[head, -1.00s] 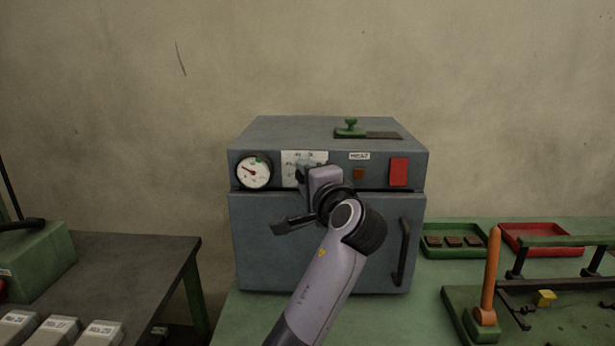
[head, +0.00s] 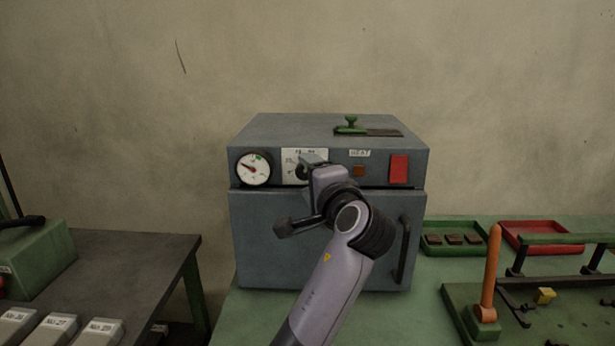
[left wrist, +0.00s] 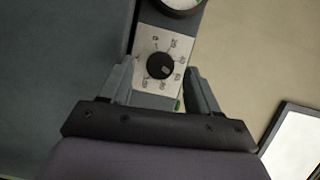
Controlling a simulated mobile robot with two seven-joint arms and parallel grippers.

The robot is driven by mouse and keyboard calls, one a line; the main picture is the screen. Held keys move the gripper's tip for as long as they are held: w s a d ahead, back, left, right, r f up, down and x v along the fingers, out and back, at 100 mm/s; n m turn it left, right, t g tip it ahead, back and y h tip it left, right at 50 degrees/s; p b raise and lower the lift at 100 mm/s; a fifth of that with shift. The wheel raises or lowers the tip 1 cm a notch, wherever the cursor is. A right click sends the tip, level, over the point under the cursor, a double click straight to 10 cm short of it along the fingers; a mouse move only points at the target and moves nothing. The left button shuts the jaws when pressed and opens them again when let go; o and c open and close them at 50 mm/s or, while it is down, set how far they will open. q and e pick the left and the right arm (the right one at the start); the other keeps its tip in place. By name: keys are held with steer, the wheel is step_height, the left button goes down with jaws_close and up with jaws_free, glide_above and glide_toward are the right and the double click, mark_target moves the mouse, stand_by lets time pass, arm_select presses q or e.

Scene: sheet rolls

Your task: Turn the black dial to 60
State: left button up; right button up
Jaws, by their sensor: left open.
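The black dial (left wrist: 159,66) sits on a white scale plate (left wrist: 150,42) with printed numbers. A light mark shows on its right side in the left wrist view; I cannot surely read the number it points to. In the head view the scale plate (head: 290,156) is on the front of a grey oven-like box, and the dial (head: 299,173) is partly hidden by my left gripper (head: 311,160). In the left wrist view my left gripper (left wrist: 159,74) is open, one finger on each side of the dial, with visible gaps. My right gripper is not in view.
The grey box (head: 260,240) also bears a round gauge (head: 253,169), a small brown-red button (head: 358,171), a red switch (head: 398,169) and a door handle (head: 404,250). Green and red trays (head: 541,252) and an orange lever (head: 491,270) stand at right.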

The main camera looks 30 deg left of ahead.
arm_select(q)
steer(key=v, duration=0.5)
steer(key=shift+s+d+b, duration=0.15)
steer(key=shift+d+b, duration=0.05)
steer(key=shift+b, duration=0.1)
